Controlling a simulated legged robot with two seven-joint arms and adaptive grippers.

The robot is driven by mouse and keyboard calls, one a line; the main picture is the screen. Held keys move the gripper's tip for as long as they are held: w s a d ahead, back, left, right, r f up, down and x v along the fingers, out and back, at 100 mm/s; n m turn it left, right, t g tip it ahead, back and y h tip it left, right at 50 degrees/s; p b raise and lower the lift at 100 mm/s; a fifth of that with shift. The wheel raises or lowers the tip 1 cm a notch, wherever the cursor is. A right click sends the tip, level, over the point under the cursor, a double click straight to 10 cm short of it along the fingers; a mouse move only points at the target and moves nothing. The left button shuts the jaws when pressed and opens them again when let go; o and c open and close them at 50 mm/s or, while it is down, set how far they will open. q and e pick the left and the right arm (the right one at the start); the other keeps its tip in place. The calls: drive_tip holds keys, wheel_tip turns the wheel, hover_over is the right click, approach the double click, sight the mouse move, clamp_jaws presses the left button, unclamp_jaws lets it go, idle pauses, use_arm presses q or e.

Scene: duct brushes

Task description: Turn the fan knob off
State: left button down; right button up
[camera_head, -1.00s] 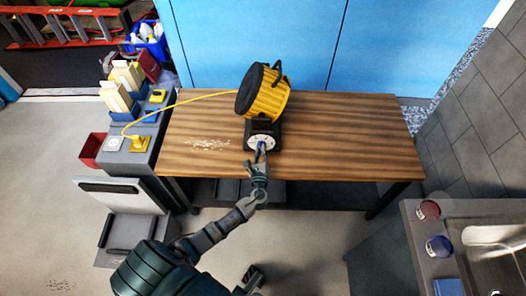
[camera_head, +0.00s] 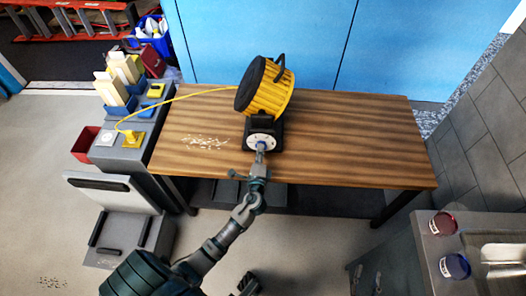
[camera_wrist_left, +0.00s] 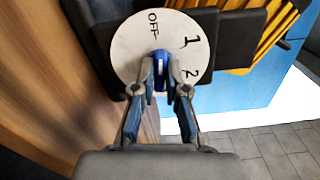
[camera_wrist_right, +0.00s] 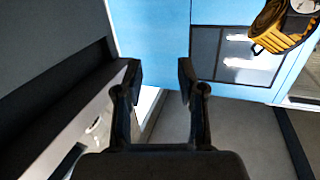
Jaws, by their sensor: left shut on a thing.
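The yellow-and-black fan (camera_head: 268,88) stands on the wooden table. Its white dial (camera_head: 262,141) faces the front; in the left wrist view the dial (camera_wrist_left: 128,45) reads OFF, 1 and 2. The blue knob (camera_wrist_left: 160,60) is at the dial's middle, with a pale mark pointing roughly up towards OFF; its exact setting is hard to tell. My left gripper (camera_wrist_left: 161,85) is shut on the knob, one finger on each side; it also shows in the head view (camera_head: 260,156). My right gripper (camera_wrist_right: 160,80) is open and empty, away from the fan.
The wooden table (camera_head: 350,140) is clear to the fan's right. A yellow cord (camera_head: 185,98) runs left to a yellow plug (camera_head: 132,137) on a grey cabinet. Pale crumbs (camera_head: 205,142) lie left of the fan. A counter with a sink (camera_head: 502,262) is at the lower right.

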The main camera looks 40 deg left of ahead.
use_arm(q)
drive_tip(key=shift+s+a+f+n+b, duration=0.15)
drive_tip(key=shift+n+b, duration=0.35)
drive_tip(key=shift+n, duration=0.7)
use_arm(e)
drive_tip(key=shift+w+a+r+t+y, duration=0.1)
drive_tip(key=shift+r+t+y, duration=0.05)
drive_tip(key=shift+r+t, duration=0.6)
drive_tip(key=shift+a+r+t+y, duration=0.1)
drive_tip(key=shift+r+t+y, duration=0.05)
drive_tip(key=shift+r+t, duration=0.55)
drive_tip(key=shift+r, duration=0.1)
use_arm(q)
drive_tip(key=c, duration=1.4)
unclamp_jaws()
drive_tip(key=shift+o, duration=1)
drive_tip(key=shift+a, duration=0.1)
use_arm(e)
drive_tip(key=shift+a, duration=0.2)
drive_tip(key=shift+a, duration=0.1)
use_arm(q)
drive_tip(key=shift+s, duration=0.1)
drive_tip(key=v, duration=1.1)
drive_tip(key=shift+s, duration=0.25)
use_arm(e)
drive_tip(key=shift+d, duration=0.2)
